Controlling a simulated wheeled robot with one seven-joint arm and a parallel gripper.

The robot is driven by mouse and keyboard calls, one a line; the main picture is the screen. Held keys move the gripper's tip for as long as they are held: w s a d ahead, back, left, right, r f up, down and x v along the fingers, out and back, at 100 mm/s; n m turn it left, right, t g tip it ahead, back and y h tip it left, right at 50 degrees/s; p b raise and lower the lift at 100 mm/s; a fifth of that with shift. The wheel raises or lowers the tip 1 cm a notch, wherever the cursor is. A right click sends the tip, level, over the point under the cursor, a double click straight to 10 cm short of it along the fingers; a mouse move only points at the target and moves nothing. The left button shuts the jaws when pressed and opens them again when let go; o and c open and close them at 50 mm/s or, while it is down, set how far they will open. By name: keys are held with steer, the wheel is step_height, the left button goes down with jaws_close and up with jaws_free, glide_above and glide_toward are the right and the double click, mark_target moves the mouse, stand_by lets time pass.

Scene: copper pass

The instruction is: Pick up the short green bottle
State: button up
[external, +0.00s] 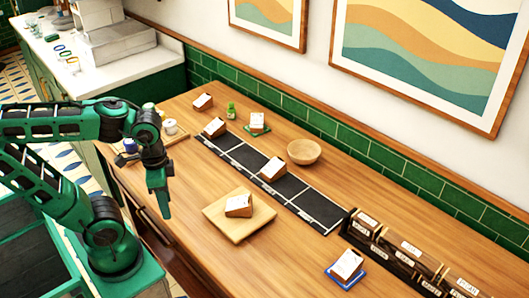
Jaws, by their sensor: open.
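The short green bottle (231,110) stands upright on the wooden counter, toward the wall side, between a small brown box with a white top and a green coaster. My gripper (160,200) hangs over the near left edge of the counter, pointing down. It is open and holds nothing visible. It is well apart from the bottle, nearer the camera and to its left.
Several small boxes sit on the counter (300,240), some on a black strip (290,187), one on a wooden board (232,226). A wooden bowl (304,152) stands right of the bottle. A tray with jars (169,127) lies behind my gripper. A dark rack (410,262) stands at right.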

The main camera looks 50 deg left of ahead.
steer(key=w+a+n+t, duration=0.15)
steer(key=w+n, duration=0.25)
steer(key=w, duration=1)
steer(key=n+t+y, duration=0.8)
steer(key=n+y, duration=0.2)
steer(key=n, duration=0.1)
glide_toward(231, 104)
step_height(231, 104, up, 3)
steer(key=w+a, duration=0.3)
step_height(231, 104, down, 4)
steer(key=shift+f, duration=0.15)
steer(key=x, duration=1)
steer(key=shift+w+a+f, duration=0.1)
steer(key=shift+a+f, duration=0.1)
steer(key=shift+f, duration=0.35)
